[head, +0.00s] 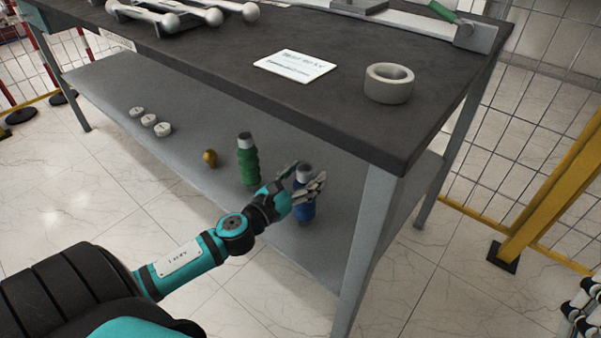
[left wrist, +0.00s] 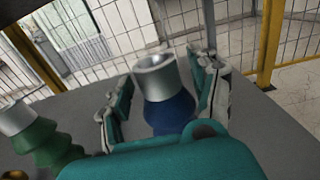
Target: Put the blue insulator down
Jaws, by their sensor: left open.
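The blue insulator (head: 304,212) stands upright on the grey lower shelf (head: 205,120) of the table, near the shelf's right end. Its metal top shows in the left wrist view (left wrist: 157,78), with the blue body below it. My left gripper (head: 306,180) is open, with its fingers on either side of the insulator's upper part. In the left wrist view, gaps show between the metal top and the fingers (left wrist: 160,95). The insulator's base is partly hidden in the left wrist view.
A green insulator (head: 247,162) stands just left of the blue one. A small brass-coloured piece (head: 210,158) and several white discs (head: 148,120) lie farther left on the shelf. The dark tabletop (head: 215,50) overhangs the shelf, and a table leg (head: 364,245) stands to the right.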

